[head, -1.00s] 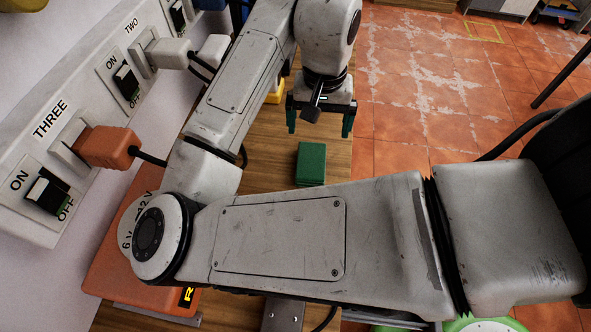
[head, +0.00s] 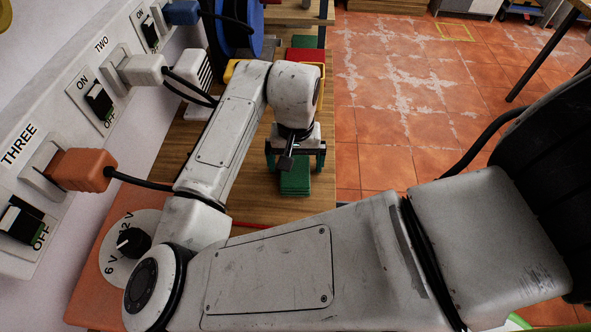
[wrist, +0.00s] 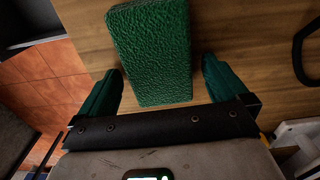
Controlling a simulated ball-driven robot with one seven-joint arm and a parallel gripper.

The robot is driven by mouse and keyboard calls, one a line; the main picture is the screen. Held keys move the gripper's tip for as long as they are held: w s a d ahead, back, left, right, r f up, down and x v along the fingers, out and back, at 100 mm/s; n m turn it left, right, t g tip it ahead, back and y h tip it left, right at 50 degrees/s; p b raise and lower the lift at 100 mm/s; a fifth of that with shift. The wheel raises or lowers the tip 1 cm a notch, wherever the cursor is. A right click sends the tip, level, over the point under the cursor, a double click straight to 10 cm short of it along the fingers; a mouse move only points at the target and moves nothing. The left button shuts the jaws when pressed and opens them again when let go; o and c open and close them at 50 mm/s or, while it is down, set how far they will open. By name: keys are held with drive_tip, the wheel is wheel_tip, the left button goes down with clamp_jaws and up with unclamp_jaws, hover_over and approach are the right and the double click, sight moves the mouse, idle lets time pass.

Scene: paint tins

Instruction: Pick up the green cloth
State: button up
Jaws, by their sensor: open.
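The green cloth (head: 295,182) is a flat, folded, textured rectangle on the wooden table, partly hidden by my gripper in the head view. It also shows in the wrist view (wrist: 152,50), lying between and beyond my fingers. My gripper (head: 295,160) is open and empty, with one green finger to either side of the cloth. In the wrist view, my gripper (wrist: 160,70) has a gap on both sides of the cloth, narrower on the left. I cannot tell how high the fingertips are above the table.
A power strip with switches (head: 98,102) and plugs runs along the left wall. An orange unit with a dial (head: 133,241) stands below it. A blue reel (head: 238,25) and a red item (head: 306,56) are behind my arm. A red cable (head: 262,225) crosses the table.

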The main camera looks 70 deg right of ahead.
drive_tip(key=c, duration=1.1)
drive_tip(key=shift+o, duration=0.2)
